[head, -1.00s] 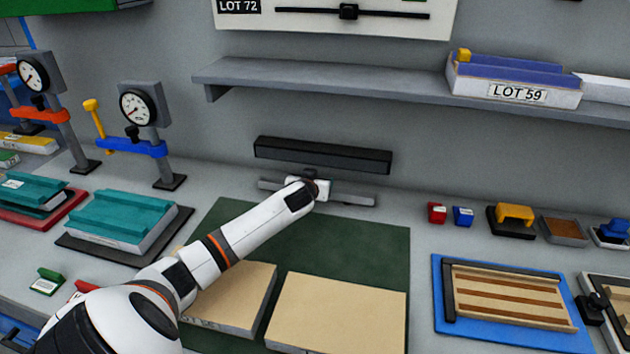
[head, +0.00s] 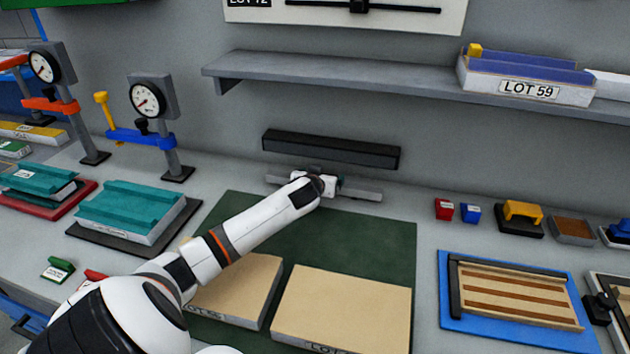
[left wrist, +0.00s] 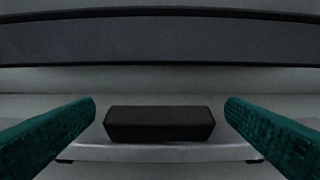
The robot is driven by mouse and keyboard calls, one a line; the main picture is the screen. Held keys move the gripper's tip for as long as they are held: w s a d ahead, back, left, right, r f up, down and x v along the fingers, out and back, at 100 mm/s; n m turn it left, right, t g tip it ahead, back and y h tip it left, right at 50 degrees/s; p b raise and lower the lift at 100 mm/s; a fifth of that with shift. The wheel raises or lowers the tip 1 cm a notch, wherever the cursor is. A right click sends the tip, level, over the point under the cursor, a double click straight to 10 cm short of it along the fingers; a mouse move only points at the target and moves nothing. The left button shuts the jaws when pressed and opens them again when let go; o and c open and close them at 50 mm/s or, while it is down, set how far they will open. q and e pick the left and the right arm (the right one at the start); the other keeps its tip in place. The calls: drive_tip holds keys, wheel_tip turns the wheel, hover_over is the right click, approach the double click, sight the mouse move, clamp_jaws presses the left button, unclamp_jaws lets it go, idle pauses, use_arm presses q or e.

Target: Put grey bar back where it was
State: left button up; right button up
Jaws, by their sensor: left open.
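The grey bar (head: 361,195) lies along the back of the bench, at the foot of the wall, behind the green mat. It also shows in the left wrist view (left wrist: 160,153), with a dark block (left wrist: 160,123) at its middle. My left gripper (head: 318,183) is at the middle of the bar. Its two teal fingers are open in the left wrist view, one on each side of the dark block, with gaps on both sides. The hand hides the bar's middle in the head view. My right gripper is not in view.
A long dark bar (head: 330,149) is on the wall just above the grey bar, below a shelf (head: 330,73). Two tan boards (head: 342,305) lie on the green mat (head: 350,242). Gauge stands (head: 160,125) are left; a blue tray (head: 455,318) with wooden strips is right.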

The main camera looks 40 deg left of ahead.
use_arm(q)
drive_tip(key=v, duration=1)
drive_tip(key=shift+s, duration=0.15)
